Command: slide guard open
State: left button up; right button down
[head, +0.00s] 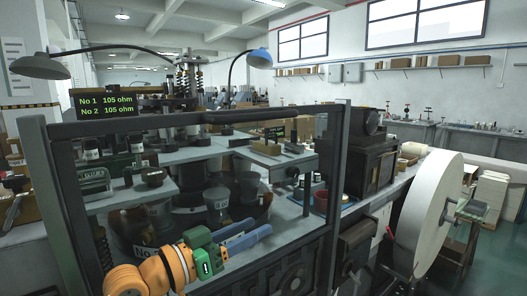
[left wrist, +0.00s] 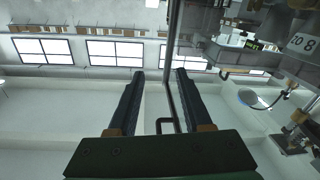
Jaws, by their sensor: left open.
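The guard is a clear pane in a dark frame (head: 185,126) standing across the front of the machine in the head view. My left gripper (head: 262,228), on an orange and green wrist, is low in front of the pane, with its fingers pointing right. In the left wrist view my left gripper (left wrist: 160,73) is open with two dark fingers apart. A dark upright bar (left wrist: 171,35) with a small bent piece (left wrist: 167,121) shows in the gap between them. I cannot tell whether it touches either finger. My right gripper is not in view.
Behind the pane are grey cups (head: 217,203) and machine parts. A display (head: 107,102) stands at upper left. A large white reel (head: 424,215) stands right of the guard, beside a dark box (head: 372,165). Two lamps arch above the machine.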

aim_at(248, 118)
pick_arm(q)
jog(key=a+r+t+h, duration=0.1)
jog(key=r, duration=0.4)
jog(key=s+a+r+h, duration=0.1)
jog(key=a+r, duration=0.1)
jog(key=r, duration=0.4)
jog(key=a+r+t+h, duration=0.1)
jog(key=a+r, duration=0.1)
jog(key=r, duration=0.4)
jog(key=shift+s+r+t, duration=0.15)
jog(key=shift+t, duration=0.15)
jog(key=p+x, duration=0.2)
jog(key=x, duration=0.1)
jog(key=r+p+x, duration=0.1)
jog(key=p+x, duration=0.1)
jog(key=x, duration=0.2)
jog(key=shift+s+a, duration=0.1)
jog(key=shift+a, duration=0.1)
jog(key=shift+w+d+f, duration=0.2)
jog(key=shift+d, duration=0.05)
jog(key=shift+a, duration=0.1)
grip_shut()
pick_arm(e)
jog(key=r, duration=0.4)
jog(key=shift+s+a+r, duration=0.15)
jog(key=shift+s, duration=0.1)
